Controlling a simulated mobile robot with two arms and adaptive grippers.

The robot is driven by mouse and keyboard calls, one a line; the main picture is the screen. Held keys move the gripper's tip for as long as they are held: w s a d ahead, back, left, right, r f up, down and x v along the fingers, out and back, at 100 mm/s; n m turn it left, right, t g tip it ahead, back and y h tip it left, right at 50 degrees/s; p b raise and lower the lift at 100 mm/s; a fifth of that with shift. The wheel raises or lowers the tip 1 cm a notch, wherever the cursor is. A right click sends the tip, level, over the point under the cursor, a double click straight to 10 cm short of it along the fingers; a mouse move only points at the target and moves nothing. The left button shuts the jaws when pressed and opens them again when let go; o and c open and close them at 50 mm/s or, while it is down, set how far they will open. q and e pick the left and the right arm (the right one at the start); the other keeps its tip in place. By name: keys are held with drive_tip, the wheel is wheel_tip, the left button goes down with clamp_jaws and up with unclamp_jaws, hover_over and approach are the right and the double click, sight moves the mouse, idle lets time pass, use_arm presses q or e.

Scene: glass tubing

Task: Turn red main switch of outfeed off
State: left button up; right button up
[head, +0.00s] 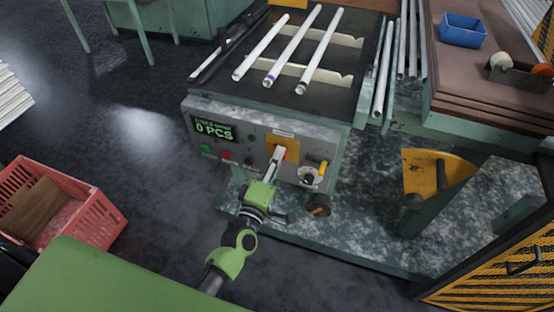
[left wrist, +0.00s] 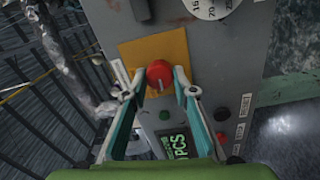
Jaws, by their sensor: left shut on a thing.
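The red main switch (left wrist: 159,75) is a round red knob on a yellow-orange plate (left wrist: 150,50) on the front of the outfeed's grey control panel (head: 232,148). A pale line shows on the knob's face in the left wrist view. My left gripper (head: 277,157) reaches the plate, and its two fingers stand on either side of the knob, shut on it. In the head view the fingers hide most of the switch. My right gripper is not in view.
The panel also has a "0 PCS" display (head: 212,130), a green button (head: 206,149), a red button (head: 227,155) and a numbered dial (head: 309,175). White tubes (head: 298,45) lie on the outfeed above. A red crate (head: 100,207) stands on the floor at left.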

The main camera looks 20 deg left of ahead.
use_arm(q)
drive_tip(key=o, duration=1.1)
drive_tip(key=s, duration=1.2)
drive_tip(key=shift+a+f, duration=0.2)
drive_tip(key=shift+a, duration=0.05)
drive_tip(key=s+f+m+g, duration=0.3)
drive_tip(key=s+f, duration=0.1)
drive_tip(key=f, duration=0.7)
drive_tip(key=s+f+m+g+h, duration=0.1)
drive_tip(key=s+f+m+g, duration=0.25)
drive_tip(key=f, duration=0.65)
drive_tip(key=s+f+m+g, duration=0.2)
drive_tip(key=s+f+m, duration=0.2)
drive_tip(key=f, duration=0.7)
drive_tip(key=s+a+f+m+g, duration=0.2)
drive_tip(key=s+f, duration=0.3)
drive_tip(key=s, duration=0.3)
drive_tip(key=s+a+f+m+g+y, duration=0.1)
drive_tip(key=s+f+m+g, duration=0.2)
drive_tip(key=s+f, duration=0.3)
drive_tip(key=s+a+f+m+g, duration=0.2)
drive_tip(key=s+f+g, duration=0.2)
drive_tip(key=s, duration=0.8)
drive_tip(key=shift+a+f+m+y, duration=0.3)
drive_tip(key=shift+a+f+m, duration=0.05)
drive_tip(key=shift+f, duration=0.45)
